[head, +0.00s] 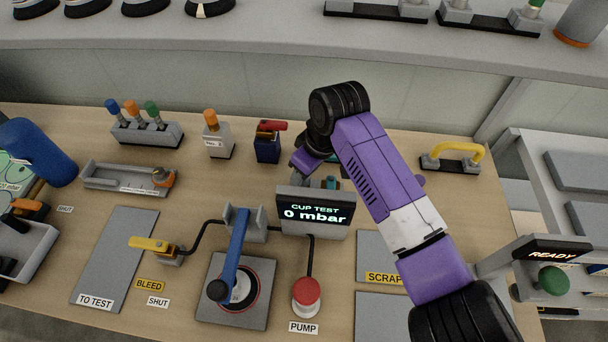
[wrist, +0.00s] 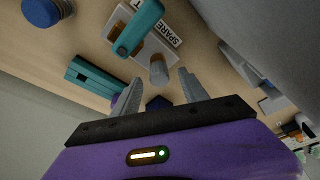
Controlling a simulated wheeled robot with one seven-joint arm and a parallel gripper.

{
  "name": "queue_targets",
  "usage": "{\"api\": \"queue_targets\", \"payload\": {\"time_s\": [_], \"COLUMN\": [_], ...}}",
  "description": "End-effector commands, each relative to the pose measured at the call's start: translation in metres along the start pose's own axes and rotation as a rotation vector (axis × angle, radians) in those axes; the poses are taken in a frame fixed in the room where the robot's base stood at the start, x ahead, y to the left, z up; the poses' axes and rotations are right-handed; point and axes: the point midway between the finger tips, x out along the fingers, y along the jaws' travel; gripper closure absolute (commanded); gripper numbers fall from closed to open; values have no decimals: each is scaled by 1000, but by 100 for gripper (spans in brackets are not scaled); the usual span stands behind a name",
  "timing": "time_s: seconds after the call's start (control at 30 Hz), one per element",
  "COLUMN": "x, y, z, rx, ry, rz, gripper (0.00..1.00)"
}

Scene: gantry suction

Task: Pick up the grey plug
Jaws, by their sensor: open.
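A short grey cylinder that looks like the grey plug (wrist: 158,68) stands on a light block labelled SPARE (wrist: 178,34) in the wrist view. A teal lever or handle (wrist: 140,28) lies across the same block beside it. My gripper (wrist: 161,77) is open, its two fingers on either side of the plug's line of view; I cannot tell whether they touch it.
The CUP TEST display reads 0 mbar. A dark blue block with a red lever (head: 268,142) and a grey block with an orange knob (head: 216,136) stand left of my wrist. A yellow handle (head: 457,155) is at the right. A teal block (wrist: 95,78) lies near my left finger.

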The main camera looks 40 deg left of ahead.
Motion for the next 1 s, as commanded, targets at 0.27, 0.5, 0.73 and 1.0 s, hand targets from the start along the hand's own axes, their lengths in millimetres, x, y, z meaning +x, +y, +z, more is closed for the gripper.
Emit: {"api": "queue_targets", "payload": {"time_s": [0.27, 0.5, 0.73, 1.0], "x": [5, 5, 5, 5], "y": [0, 0, 0, 0], "z": [0, 0, 0, 0], "rx": [0, 1, 1, 1], "ry": [0, 0, 0, 0], "rz": [0, 0, 0, 0], "gripper": [48, 92, 100, 100]}}
